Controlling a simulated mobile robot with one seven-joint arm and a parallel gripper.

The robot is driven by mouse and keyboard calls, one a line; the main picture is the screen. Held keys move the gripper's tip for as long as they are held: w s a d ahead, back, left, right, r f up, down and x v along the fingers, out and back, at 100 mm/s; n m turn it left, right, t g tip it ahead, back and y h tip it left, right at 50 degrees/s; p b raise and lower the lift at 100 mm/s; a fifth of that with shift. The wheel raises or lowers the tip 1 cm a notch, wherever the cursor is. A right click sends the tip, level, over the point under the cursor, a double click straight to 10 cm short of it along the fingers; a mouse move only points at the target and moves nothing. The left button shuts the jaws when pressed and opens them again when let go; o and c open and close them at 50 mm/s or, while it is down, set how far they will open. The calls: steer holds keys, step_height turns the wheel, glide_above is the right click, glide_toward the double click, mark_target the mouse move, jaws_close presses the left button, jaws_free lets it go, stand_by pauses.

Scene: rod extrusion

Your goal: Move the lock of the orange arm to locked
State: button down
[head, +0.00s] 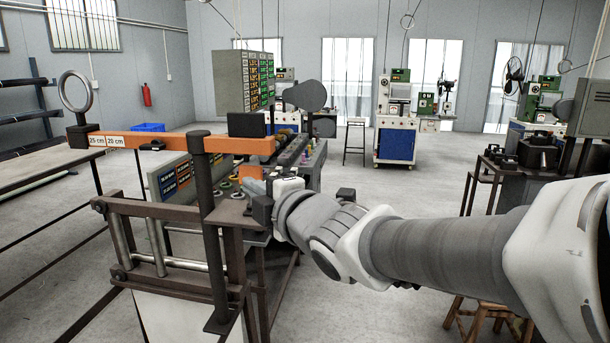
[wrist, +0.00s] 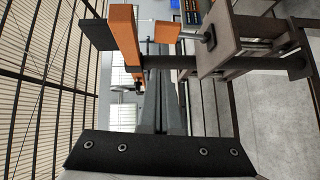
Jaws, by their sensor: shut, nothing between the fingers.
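The orange arm (head: 180,142) is a long level bar with "25 cm" and "20 cm" labels, carried by a dark post (head: 210,220). A ring on a dark block (head: 77,92) stands at its left end, and a black block (head: 246,124) sits on its right part. A small dark piece (head: 153,145) hangs at the bar near the labels; I cannot tell which part is the lock or its state. In the wrist view the orange arm (wrist: 124,35) shows at the upper left. My gripper (head: 250,187) is shut and empty, below the bar's right end, right of the post.
A dark metal frame with rails (head: 170,210) stands below the arm. A label board (head: 175,180) and a bench with small coloured rings lie behind it. A sign box (head: 243,80) rises behind the bar. Open floor (head: 330,200) lies farther back.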

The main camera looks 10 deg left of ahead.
mark_target(246, 173)
steer(key=w, duration=0.1)
steer(key=w+a+p, duration=0.1)
steer(key=w, duration=0.1)
steer(key=w+a, duration=0.1)
steer(key=w, duration=0.1)
steer(key=shift+w+f, duration=0.1)
steer(key=shift+f, duration=0.1)
steer(key=shift+w+f+p, duration=0.15)
steer(key=shift+w+p, duration=0.25)
steer(key=shift+w, duration=0.25)
steer(key=shift+w+d, duration=0.1)
